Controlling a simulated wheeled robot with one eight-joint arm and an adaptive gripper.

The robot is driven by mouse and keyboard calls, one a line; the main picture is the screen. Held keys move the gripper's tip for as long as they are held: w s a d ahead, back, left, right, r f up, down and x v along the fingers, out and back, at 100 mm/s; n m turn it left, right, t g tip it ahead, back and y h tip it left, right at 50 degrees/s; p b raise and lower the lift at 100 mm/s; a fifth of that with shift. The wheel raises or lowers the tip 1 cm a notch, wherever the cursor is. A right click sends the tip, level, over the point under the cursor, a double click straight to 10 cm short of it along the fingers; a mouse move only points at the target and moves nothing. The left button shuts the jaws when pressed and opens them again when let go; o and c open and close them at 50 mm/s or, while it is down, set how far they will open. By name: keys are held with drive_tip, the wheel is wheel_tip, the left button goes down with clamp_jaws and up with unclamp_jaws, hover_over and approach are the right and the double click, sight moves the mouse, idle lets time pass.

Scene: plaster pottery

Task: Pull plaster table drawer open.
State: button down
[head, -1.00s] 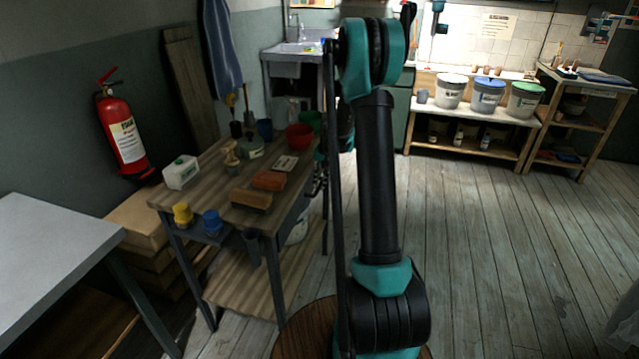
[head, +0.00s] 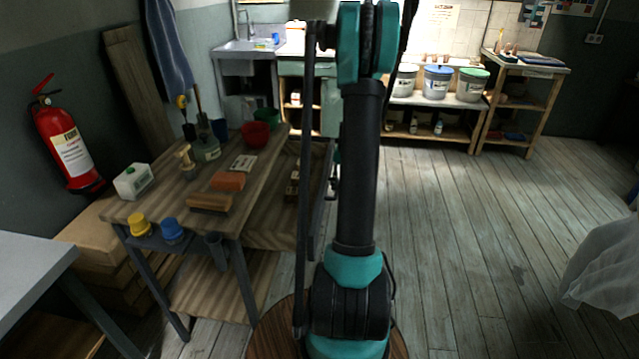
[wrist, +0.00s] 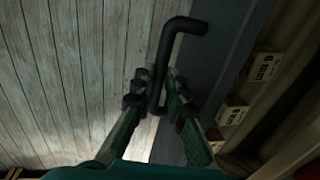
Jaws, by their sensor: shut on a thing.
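The plaster table (head: 165,195) has a worn wooden top and dark metal legs. Its drawer (head: 270,225) stands out from the table's right side in the head view, with a wooden inside and a dark front (wrist: 215,65). My gripper (wrist: 156,88) is shut on the drawer's black bar handle (wrist: 165,58) in the wrist view, one finger on each side. The drawer front lies just right of the handle there. Small labelled boxes (wrist: 233,111) lie inside the drawer. In the head view my arm hides most of the gripper and handle.
A fire extinguisher (head: 68,145) hangs at left. Plank floor (head: 455,225) is clear at right, up to a pale draped sheet (head: 603,270).

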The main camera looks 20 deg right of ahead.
drive_tip(key=shift+s+d, duration=0.35)
drive_tip(key=shift+d, duration=0.3)
drive_tip(key=shift+s+d, duration=0.4)
drive_tip(key=shift+d, duration=0.3)
drive_tip(key=shift+s+d, duration=0.35)
drive_tip(key=shift+d, duration=0.3)
drive_tip(key=c, duration=1.8)
unclamp_jaws()
drive_tip(key=v, duration=1.2)
drive_tip(key=shift+a, duration=0.15)
